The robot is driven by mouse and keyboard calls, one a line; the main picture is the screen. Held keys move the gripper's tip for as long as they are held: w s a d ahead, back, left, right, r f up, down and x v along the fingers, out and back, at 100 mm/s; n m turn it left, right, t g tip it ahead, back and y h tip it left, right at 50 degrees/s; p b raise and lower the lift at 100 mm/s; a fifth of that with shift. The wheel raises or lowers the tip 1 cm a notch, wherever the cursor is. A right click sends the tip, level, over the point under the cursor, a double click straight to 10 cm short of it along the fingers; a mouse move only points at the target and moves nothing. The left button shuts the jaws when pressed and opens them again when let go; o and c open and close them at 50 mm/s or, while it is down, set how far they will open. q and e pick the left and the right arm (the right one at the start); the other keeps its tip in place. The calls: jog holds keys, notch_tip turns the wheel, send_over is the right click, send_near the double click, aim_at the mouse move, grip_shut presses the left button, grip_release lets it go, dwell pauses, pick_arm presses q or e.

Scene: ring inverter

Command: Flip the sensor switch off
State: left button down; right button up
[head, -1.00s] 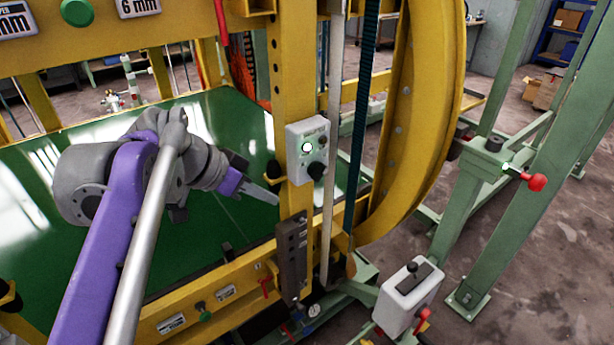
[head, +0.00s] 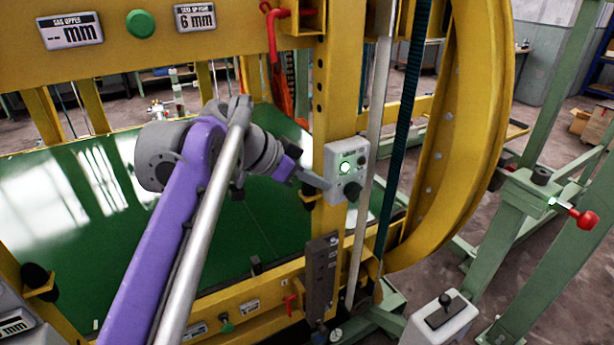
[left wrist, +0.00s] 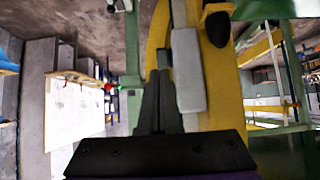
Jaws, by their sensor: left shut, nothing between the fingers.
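A grey control box (head: 346,170) is mounted on the yellow post, with a lit green-white indicator (head: 345,167) and a black knob (head: 352,191) low on its face. No label on it is readable, so I cannot tell whether it carries the sensor switch. My left gripper (head: 320,183) is shut and empty, its tip by the box's lower left edge at about knob height; I cannot tell whether they touch. In the left wrist view, the shut fingers (left wrist: 158,95) point up beside a pale grey box side (left wrist: 188,70). My right gripper is out of view.
The yellow post (head: 328,120) and a grey vertical rod (head: 374,110) flank the box. A curved yellow ring (head: 465,130) stands to the right. A light box with a black lever (head: 440,318) and a red knob (head: 582,219) on a green frame are farther right.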

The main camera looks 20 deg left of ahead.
aim_at(352, 198)
pick_arm(q)
jog(key=x, duration=0.8)
